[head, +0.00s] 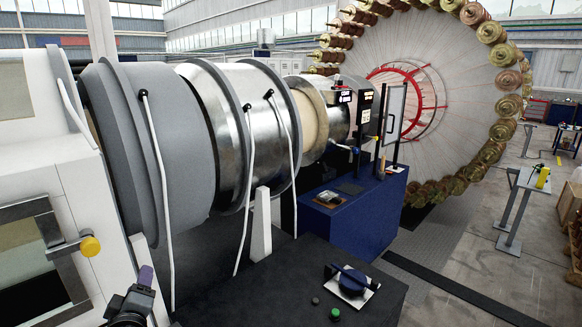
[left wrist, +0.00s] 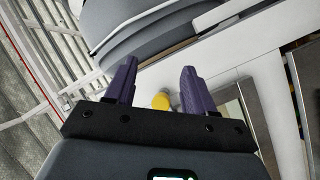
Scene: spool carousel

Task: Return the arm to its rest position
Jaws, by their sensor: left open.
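My left gripper (head: 146,278) shows at the bottom left of the head view, as a dark body with a purple finger. It is in front of the white machine cabinet, near the yellow knob (head: 90,246). In the left wrist view the two purple fingers of this gripper (left wrist: 158,85) stand apart with nothing held between them. The yellow knob (left wrist: 161,101) shows beyond and between the fingers there; I cannot tell the exact gap. My right gripper is in neither view.
A dark cabinet top with a blue rotary switch (head: 350,281) and a green button (head: 335,314) lies to the right. Large grey cylinders (head: 160,130) stand behind the left gripper. The big spool carousel (head: 455,90) is far back.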

